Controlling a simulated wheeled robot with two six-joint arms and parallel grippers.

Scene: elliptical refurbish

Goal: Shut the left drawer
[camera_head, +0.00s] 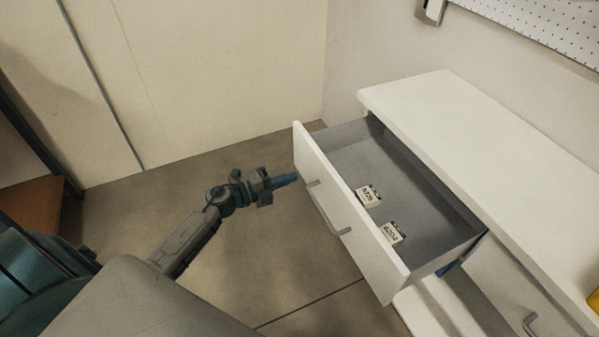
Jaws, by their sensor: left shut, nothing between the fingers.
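The left drawer (312,160) is pulled well out of the white cabinet (455,120). It has a white front with a grey bar handle (328,210) and a grey inside. Two small pale labelled boxes, one (368,196) and another (392,233), lie on its floor near the front. My left gripper (294,178) is shut and empty, with blue fingertips pointing at the outer face of the drawer front, near its far end. The tips are very close to the face; I cannot tell whether they touch.
A second drawer front (505,285) with a grey handle is at the lower right, shut. A yellow thing (595,299) shows on the cabinet top at the right edge. Open floor (290,265) lies before the drawer. A pale wall is behind.

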